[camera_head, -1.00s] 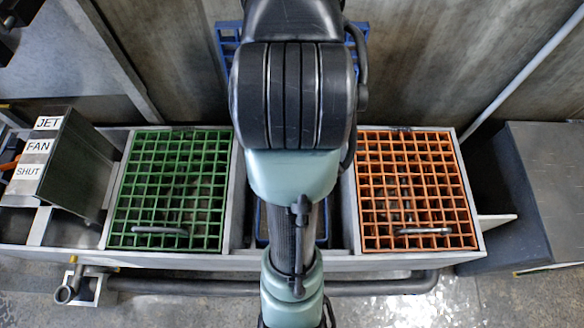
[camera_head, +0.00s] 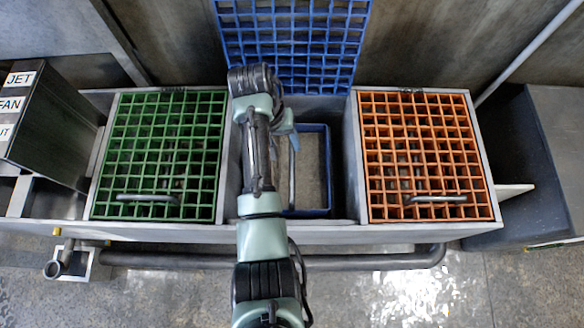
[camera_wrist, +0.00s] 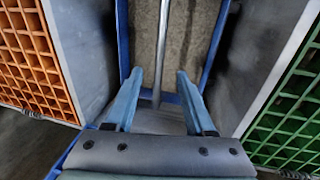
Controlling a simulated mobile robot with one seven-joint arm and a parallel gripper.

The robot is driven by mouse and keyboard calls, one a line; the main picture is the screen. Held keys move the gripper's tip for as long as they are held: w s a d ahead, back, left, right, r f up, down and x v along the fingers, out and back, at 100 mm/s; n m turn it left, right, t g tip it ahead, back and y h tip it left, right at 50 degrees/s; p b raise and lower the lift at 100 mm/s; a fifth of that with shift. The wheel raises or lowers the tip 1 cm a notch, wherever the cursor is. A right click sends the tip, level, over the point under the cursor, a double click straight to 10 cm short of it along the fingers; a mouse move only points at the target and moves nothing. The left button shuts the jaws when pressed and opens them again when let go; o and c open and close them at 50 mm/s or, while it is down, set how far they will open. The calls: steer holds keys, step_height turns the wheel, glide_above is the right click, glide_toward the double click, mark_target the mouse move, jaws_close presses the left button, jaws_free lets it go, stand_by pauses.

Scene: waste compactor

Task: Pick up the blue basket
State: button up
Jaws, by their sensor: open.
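The blue basket (camera_head: 308,213) sits in the middle bay between the green and orange grids. Its blue rim shows around a brownish inside, and a straight metal handle bar (camera_head: 291,172) runs over it. My arm hides its left part in the head view. My gripper (camera_head: 287,122) is over the back left part of the bay. In the wrist view, the two blue fingers of my gripper (camera_wrist: 159,73) are apart and empty. The handle bar (camera_wrist: 161,45) lines up between them, with the basket's rim (camera_wrist: 214,45) on both sides. I cannot tell the height gap to the bar.
A raised blue grid lid (camera_head: 290,45) stands behind the bay. A closed green grid (camera_head: 160,150) is on the left and a closed orange grid (camera_head: 425,150) on the right. Grey bay walls (camera_wrist: 75,45) flank the basket closely. A box labelled JET and FAN (camera_head: 50,120) stands far left.

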mark_target(294, 164)
steer(key=f+b, duration=0.2)
steer(key=f, duration=0.2)
steer(key=d+f+b, duration=0.1)
steer(key=f+b, duration=0.1)
steer(key=f, duration=0.2)
steer(key=d+f+b, duration=0.1)
steer(key=f+b, duration=0.1)
steer(key=f, duration=0.2)
steer(key=shift+d+f+b, duration=0.25)
steer(key=shift+f+b, duration=0.15)
steer(key=shift+r, duration=0.1)
jaws_close()
steer(key=shift+w, duration=0.1)
stand_by(0.7)
